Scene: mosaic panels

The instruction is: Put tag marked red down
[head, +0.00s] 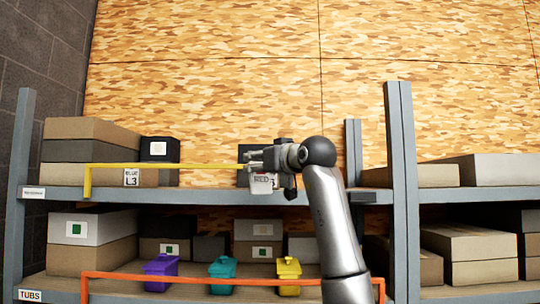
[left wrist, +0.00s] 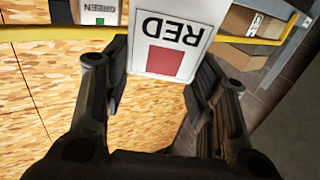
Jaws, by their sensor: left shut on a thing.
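My left gripper (head: 262,160) is at the upper shelf's front, by the right part of the yellow rail (head: 190,165). It is shut on a white tag marked RED (head: 262,184), which hangs below the fingers. In the left wrist view the tag (left wrist: 170,40) appears upside down with a red square, between the two fingers (left wrist: 164,78). Whether the tag touches the rail is unclear. A white tag marked BLUE L3 (head: 132,177) is at the rail's left part. A tag marked GREEN (left wrist: 97,13) shows in the left wrist view. My right gripper is not in view.
Boxes (head: 90,130) stand on the upper shelf, more at right (head: 480,168). Purple (head: 161,270), teal (head: 222,270) and yellow (head: 289,272) tubs stand on the lower shelf behind an orange rail (head: 200,280). A grey post (head: 402,190) stands right of my arm.

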